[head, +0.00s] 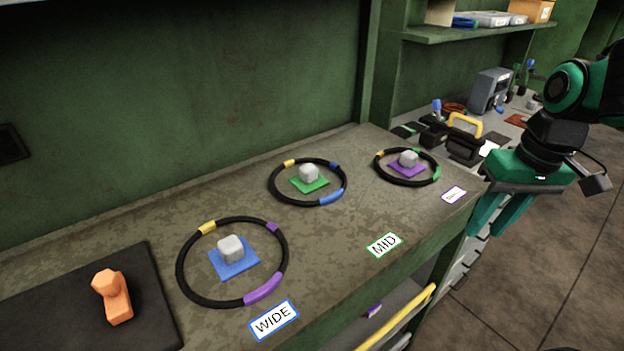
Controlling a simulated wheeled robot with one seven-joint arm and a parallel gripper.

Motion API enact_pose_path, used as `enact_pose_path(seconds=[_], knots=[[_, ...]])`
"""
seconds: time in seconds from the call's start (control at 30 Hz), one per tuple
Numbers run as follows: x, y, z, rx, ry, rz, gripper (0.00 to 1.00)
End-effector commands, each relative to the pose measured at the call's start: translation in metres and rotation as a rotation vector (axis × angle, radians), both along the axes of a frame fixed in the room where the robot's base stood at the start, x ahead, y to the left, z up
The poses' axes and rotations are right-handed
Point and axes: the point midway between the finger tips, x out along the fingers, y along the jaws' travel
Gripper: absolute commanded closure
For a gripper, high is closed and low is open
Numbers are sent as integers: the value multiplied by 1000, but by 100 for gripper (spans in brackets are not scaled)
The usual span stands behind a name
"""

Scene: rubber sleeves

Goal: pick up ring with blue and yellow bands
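The ring with blue and yellow bands (331,198) is black and lies flat in the middle of the bench, behind the MID label. It has a yellow band at its back left and blue bands at its front and back right. It lies around a green square (318,187) with a grey block (308,173) on it, not touching the block. My gripper (484,231) hangs at the right, beyond the bench's front edge, well apart from the ring. Its two green fingers look spread, with nothing seen between them.
A larger ring with yellow and purple bands (264,290) lies left, a smaller one with yellow and green bands (437,172) right, each around a grey block. An orange object (113,298) lies on a dark mat (50,305). A green wall stands behind; toolboxes (465,143) stand beyond.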

Motion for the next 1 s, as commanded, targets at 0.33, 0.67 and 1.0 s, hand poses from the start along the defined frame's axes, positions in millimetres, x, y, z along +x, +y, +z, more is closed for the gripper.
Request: enact_pose_path(seconds=[0.33,0.67,1.0], knots=[[91,147,48,55,-160,681,70],[107,272,80,103,-277,1152,70],[108,303,61,114,-295,1237,70]])
